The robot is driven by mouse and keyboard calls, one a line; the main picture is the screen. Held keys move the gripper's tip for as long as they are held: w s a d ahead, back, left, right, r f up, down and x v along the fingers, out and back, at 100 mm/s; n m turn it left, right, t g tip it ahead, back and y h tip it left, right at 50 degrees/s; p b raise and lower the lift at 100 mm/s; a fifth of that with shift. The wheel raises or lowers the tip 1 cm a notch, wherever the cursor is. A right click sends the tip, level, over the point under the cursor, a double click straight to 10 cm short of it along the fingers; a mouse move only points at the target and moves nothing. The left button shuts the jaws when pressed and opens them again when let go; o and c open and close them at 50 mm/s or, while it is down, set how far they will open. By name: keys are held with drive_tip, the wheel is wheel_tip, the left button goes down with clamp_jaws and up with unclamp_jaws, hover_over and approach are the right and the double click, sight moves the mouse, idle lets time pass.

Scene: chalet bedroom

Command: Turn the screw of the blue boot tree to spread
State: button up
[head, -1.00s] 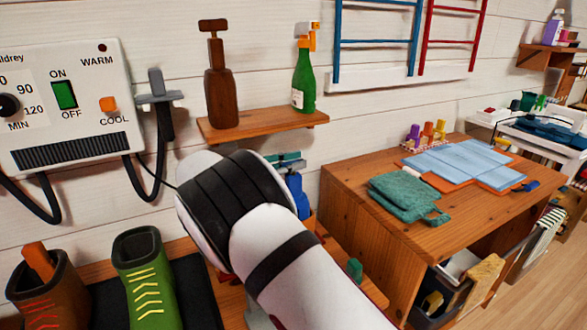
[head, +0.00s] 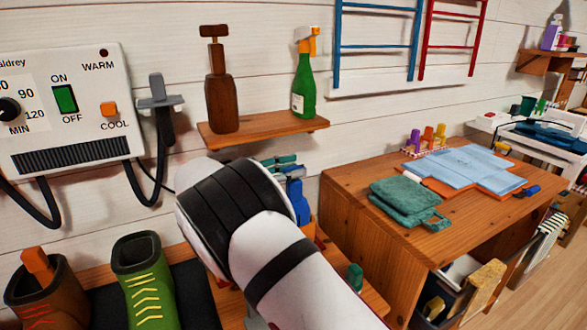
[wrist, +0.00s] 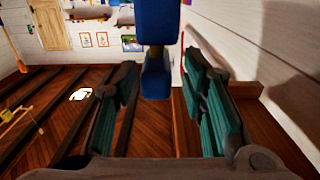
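The blue boot tree (head: 297,196) shows only in part in the head view, just past my arm's wrist, which hides the rest. In the wrist view blue parts of it (wrist: 157,22) stand at the top middle, with a narrower neck between two blocks. My gripper (wrist: 160,78) has teal finger pads on both sides of the lower blue block, with a gap on each side. It is open. The teal pads also show in the head view (head: 281,164), at the top of the blue part. I cannot make out the screw clearly.
A green boot (head: 146,280) and a brown boot (head: 45,298) stand at the lower left under the dryer panel (head: 62,105). A small shelf (head: 262,132) holds a brown bottle and a green spray bottle. A wooden table (head: 350,190) with cloths stands to the right.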

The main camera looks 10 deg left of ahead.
drive_tip(key=v, duration=1.1)
drive_tip(key=shift+a, duration=0.1)
